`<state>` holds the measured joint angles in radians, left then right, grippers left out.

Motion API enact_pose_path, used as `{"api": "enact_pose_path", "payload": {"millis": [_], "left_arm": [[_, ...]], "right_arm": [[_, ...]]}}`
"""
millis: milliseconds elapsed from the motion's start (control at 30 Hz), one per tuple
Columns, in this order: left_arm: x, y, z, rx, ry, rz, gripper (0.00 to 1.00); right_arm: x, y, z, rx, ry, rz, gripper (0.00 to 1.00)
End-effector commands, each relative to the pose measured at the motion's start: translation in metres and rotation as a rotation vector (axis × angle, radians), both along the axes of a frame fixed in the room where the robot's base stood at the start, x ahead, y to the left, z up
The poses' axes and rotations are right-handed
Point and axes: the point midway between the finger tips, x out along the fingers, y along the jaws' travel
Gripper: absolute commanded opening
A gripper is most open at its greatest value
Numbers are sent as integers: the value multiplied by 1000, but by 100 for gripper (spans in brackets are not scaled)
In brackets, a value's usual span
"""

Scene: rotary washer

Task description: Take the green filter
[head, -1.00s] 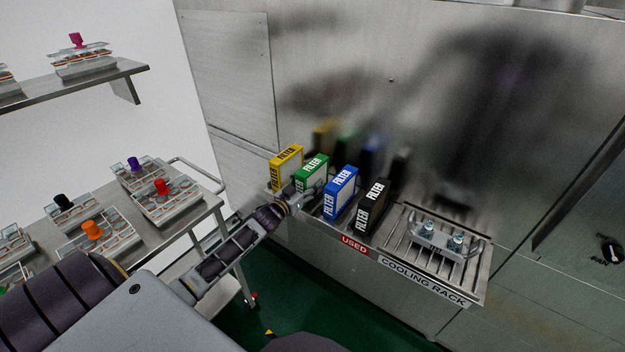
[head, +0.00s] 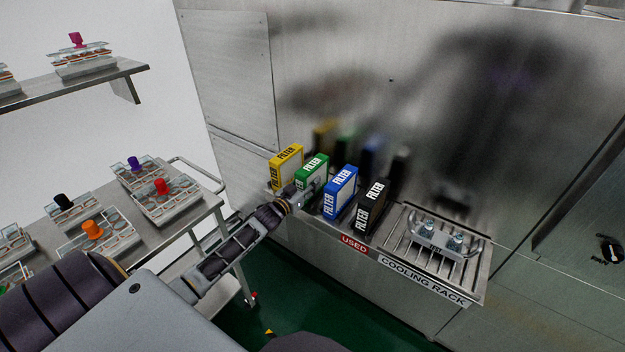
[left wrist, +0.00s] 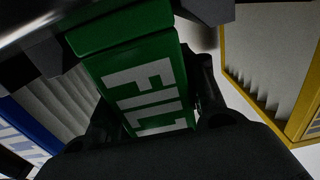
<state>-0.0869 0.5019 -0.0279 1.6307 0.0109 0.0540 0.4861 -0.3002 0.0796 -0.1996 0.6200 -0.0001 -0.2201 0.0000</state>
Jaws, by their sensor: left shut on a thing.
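The green filter (head: 312,171) stands upright in a row of filters on the steel ledge, between the yellow and the blue one. My left gripper (head: 305,192) reaches it from the front left and is shut on it. In the left wrist view the green filter (left wrist: 150,85) fills the space between the fingers, its white lettering facing the camera. Its lower part is partly hidden by the gripper in the head view. My right gripper is not in view.
The yellow filter (head: 286,166) and blue filter (head: 340,191) stand close on either side. A black filter (head: 373,206) is farther right, then a cooling rack (head: 475,278) holding a metal fixture (head: 438,238). A steel cart (head: 205,206) with several colour-knobbed trays stands at left.

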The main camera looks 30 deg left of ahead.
Motion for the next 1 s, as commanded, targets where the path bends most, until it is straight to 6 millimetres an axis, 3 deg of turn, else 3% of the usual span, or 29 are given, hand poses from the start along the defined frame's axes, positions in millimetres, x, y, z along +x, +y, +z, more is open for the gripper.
{"api": "enact_pose_path", "payload": {"millis": [533, 1000], "left_arm": [[0, 0, 11, 1, -3, -1, 10], [0, 0, 73, 2, -4, -1, 10]], "right_arm": [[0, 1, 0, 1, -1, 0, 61], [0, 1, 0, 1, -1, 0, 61]]}}
